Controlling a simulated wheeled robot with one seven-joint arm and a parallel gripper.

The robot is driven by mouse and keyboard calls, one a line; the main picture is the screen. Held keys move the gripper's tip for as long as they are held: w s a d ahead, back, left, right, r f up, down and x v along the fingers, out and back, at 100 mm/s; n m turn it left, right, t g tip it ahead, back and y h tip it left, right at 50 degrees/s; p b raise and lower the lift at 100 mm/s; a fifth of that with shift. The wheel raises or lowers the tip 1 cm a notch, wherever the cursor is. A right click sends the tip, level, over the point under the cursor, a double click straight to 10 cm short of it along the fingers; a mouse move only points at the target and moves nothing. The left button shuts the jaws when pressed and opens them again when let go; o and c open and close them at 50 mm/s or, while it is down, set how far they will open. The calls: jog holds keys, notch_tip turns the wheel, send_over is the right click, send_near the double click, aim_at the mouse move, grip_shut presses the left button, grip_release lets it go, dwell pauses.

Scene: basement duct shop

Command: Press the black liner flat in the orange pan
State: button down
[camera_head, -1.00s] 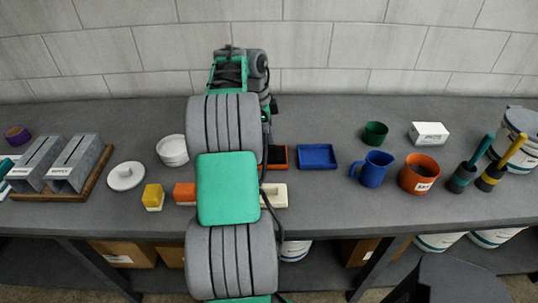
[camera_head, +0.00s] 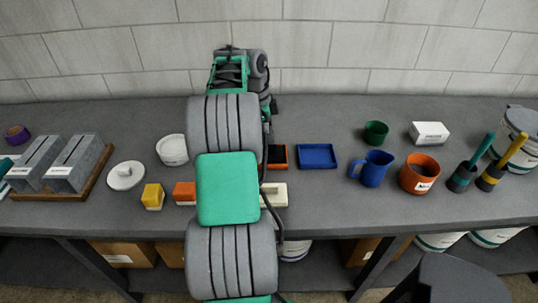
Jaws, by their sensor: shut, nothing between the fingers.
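The orange pan (camera_head: 281,168) lies on the grey bench, right of my arm. Only its right part shows; my arm hides the rest. The black liner (camera_head: 277,155) shows as a dark patch inside the pan. I cannot tell from here how flat it lies. My arm crosses the middle of the view and bends over the bench, with its wrist near the back wall. My gripper is hidden behind my own arm links, so its contact with the liner cannot be seen.
A blue tray (camera_head: 318,156) sits just right of the pan. A cream block (camera_head: 275,195) lies in front, partly hidden. A blue mug (camera_head: 373,169) and an orange pot (camera_head: 419,174) stand farther right. A white bowl (camera_head: 172,150) and a white lid (camera_head: 125,176) are left.

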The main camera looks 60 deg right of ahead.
jog(key=shift+f+b, duration=0.55)
jog(key=shift+f, duration=0.1)
jog(key=shift+a+f, duration=0.15)
jog(key=shift+f, duration=0.1)
dwell(1.1)
notch_tip(320, 180, up, 8)
jog(key=p, duration=0.6)
jog(key=shift+r+p, duration=0.2)
jog(key=shift+p, duration=0.15)
